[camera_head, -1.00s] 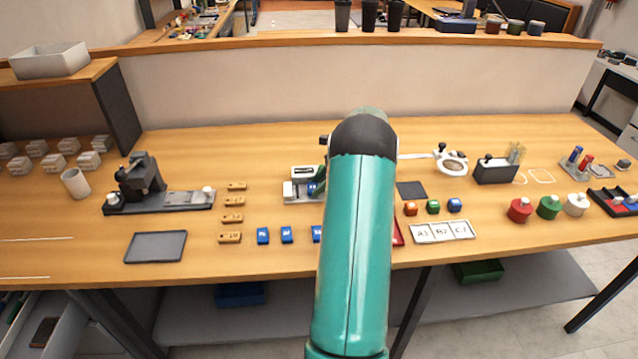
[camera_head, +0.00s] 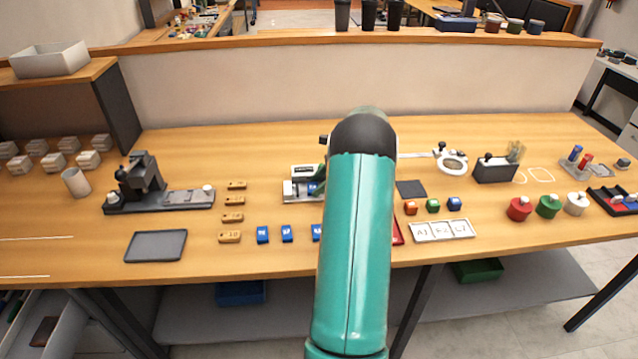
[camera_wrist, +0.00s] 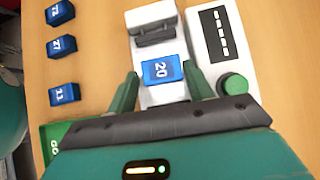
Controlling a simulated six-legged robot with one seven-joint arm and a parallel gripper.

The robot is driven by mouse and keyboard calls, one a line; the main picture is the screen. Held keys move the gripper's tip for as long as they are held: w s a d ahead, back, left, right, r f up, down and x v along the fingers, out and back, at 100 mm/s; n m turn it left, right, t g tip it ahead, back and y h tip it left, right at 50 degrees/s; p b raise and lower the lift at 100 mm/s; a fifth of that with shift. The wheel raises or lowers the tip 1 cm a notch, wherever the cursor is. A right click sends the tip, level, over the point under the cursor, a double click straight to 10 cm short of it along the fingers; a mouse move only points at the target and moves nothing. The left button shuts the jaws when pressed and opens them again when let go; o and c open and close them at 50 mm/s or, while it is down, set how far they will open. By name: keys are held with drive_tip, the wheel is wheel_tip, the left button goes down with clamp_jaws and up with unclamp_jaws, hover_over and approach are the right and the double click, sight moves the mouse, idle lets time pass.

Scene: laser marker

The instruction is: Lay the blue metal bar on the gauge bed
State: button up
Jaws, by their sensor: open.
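The blue metal bar (camera_wrist: 162,70), marked 20, lies on the white bed of the gauge (camera_wrist: 158,95) in the wrist view. A grey jaw or block of the gauge is just above the bar in that picture. My gripper (camera_wrist: 163,82) is open, with one green finger on each side of the bar and a visible gap on both sides. In the head view the gauge (camera_head: 299,186) stands left of my arm. There my arm hides most of the gripper and part of the gauge.
Several blue blocks (camera_wrist: 62,45) lie left of the gauge in the wrist view. A panel with a dashed display (camera_wrist: 219,35) and a green knob (camera_wrist: 233,86) are close to the right finger. A grey tray (camera_head: 156,246) and brass blocks (camera_head: 233,216) are further left.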

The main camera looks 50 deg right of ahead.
drive_tip(key=shift+w+d+r, duration=0.15)
drive_tip(key=shift+d, duration=0.05)
drive_tip(key=v, duration=1.3)
drive_tip(key=shift+s+r, duration=0.2)
drive_tip(key=shift+s, duration=0.2)
drive_tip(key=w+a+r+n+g+h, duration=0.1)
drive_tip(key=w+a+r+n, duration=0.25)
drive_tip(key=a, duration=0.65)
drive_tip(key=w+a+r+n+g+h, duration=0.1)
drive_tip(key=w+a+r+n, duration=0.3)
drive_tip(key=a, duration=0.6)
drive_tip(key=w+a+r+n+g, duration=0.15)
drive_tip(key=a+r+n, duration=0.35)
drive_tip(key=a, duration=0.6)
drive_tip(key=s+a+f+n+t+h, duration=0.1)
drive_tip(key=s+a+n, duration=0.6)
drive_tip(key=a, duration=0.5)
drive_tip(key=s+a+f+n+t+h, duration=0.1)
drive_tip(key=s+a+n+t+h, duration=0.1)
drive_tip(key=s+a+n, duration=0.5)
drive_tip(key=a+n, duration=0.1)
drive_tip(key=a, duration=0.5)
drive_tip(key=shift+s+f+n, duration=0.2)
drive_tip(key=shift+s+n, duration=0.05)
drive_tip(key=shift+n, duration=0.1)
